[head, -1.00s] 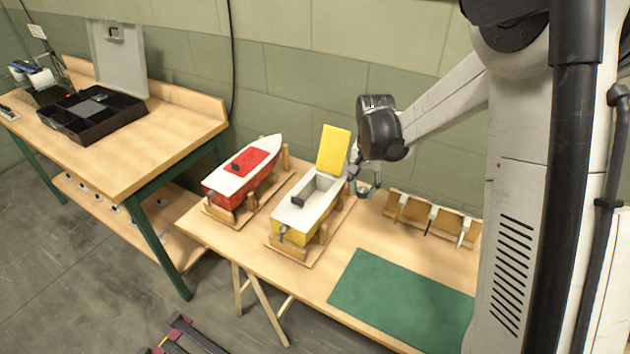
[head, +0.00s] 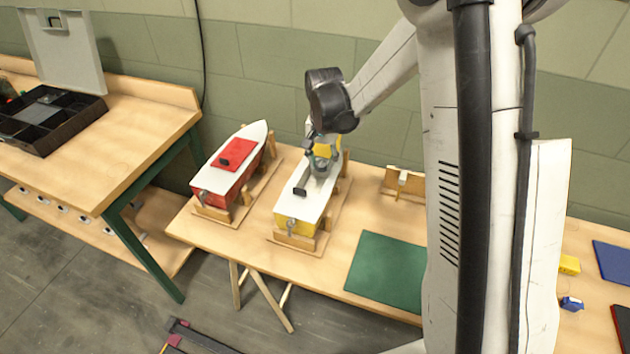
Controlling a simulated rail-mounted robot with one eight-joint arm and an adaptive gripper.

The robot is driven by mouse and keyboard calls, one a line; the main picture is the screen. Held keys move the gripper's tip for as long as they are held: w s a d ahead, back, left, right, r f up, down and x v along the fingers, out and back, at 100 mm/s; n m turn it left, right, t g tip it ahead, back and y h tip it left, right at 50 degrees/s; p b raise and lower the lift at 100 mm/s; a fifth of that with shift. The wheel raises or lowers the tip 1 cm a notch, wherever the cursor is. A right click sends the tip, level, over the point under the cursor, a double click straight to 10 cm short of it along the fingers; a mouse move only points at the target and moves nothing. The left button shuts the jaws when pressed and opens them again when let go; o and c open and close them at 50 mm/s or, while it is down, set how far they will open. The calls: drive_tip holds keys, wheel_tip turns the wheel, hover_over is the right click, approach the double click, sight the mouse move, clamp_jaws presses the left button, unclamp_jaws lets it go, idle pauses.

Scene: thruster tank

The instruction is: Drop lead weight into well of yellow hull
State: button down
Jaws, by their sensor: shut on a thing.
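The yellow hull (head: 295,222), with a white deck, stands in a wooden cradle on the workbench. Its yellow hatch lid (head: 327,150) stands raised at the far end, partly hidden behind my gripper. My gripper (head: 320,162) is over the far part of the hull's open well, pointing down. It is shut on a small grey thing that looks like the lead weight (head: 322,168). The gripper and arm hide much of the well, so I cannot tell how far the weight is above its floor.
A red hull (head: 216,187) with its red hatch shut stands close on the left. A green mat (head: 388,270) lies to the right, with a wooden rack (head: 402,184) behind it. A black compartment tray (head: 45,120) is on the left bench. A wall stands behind.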

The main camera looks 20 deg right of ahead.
drive_tip(key=shift+f+b, duration=0.6)
drive_tip(key=shift+f, duration=1.1)
drive_tip(key=c, duration=1.3)
unclamp_jaws()
drive_tip(key=shift+r, duration=0.1)
wheel_tip(320, 180, up, 12)
drive_tip(key=shift+f, duration=0.1)
drive_tip(key=shift+s, duration=0.1)
